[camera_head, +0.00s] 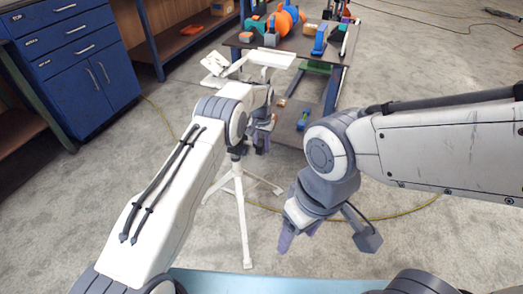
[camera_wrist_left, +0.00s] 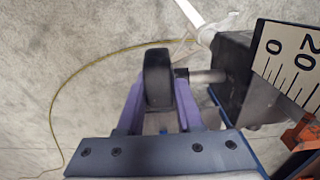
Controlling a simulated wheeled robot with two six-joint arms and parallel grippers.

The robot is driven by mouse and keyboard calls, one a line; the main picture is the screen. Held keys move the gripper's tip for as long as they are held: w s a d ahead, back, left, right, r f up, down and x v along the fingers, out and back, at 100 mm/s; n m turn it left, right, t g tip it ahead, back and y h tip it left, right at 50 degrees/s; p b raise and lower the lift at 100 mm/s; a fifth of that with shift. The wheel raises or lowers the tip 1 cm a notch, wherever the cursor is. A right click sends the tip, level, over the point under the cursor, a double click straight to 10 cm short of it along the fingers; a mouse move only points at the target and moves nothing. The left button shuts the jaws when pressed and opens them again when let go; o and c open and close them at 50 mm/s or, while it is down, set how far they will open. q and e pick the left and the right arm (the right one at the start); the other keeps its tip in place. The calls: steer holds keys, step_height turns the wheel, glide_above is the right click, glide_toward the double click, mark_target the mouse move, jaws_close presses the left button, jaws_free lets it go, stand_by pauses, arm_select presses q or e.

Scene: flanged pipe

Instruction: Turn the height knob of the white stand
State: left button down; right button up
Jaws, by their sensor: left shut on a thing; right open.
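The white stand (camera_head: 241,205) rises on splayed legs left of centre in the head view, and my left arm hides part of its upper column. Its black height knob (camera_wrist_left: 157,75) shows in the left wrist view, with a short metal shaft running right to a black block (camera_wrist_left: 238,75). My left gripper (camera_head: 262,144) is at the stand's upper column. In the left wrist view its purple fingers (camera_wrist_left: 158,95) are shut on the knob, one on each side. My right gripper (camera_head: 297,235) is open and empty, pointing down, right of the stand and apart from it.
A dark worktable (camera_head: 290,42) with orange and blue parts stands at the back. A blue drawer cabinet (camera_head: 85,75) is at the left. A yellow cable (camera_head: 400,208) lies on the grey floor. A number scale (camera_wrist_left: 290,60) shows right of the black block.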

mark_target(262, 140)
arm_select(q)
steer(key=shift+d, duration=0.1)
steer(key=c, duration=0.6)
jaws_free()
steer(key=shift+o, duration=0.2)
step_height(262, 140, up, 10)
steer(key=shift+s+r+p, duration=0.1)
steer(key=shift+r+p, duration=0.15)
steer(key=shift+p, duration=0.25)
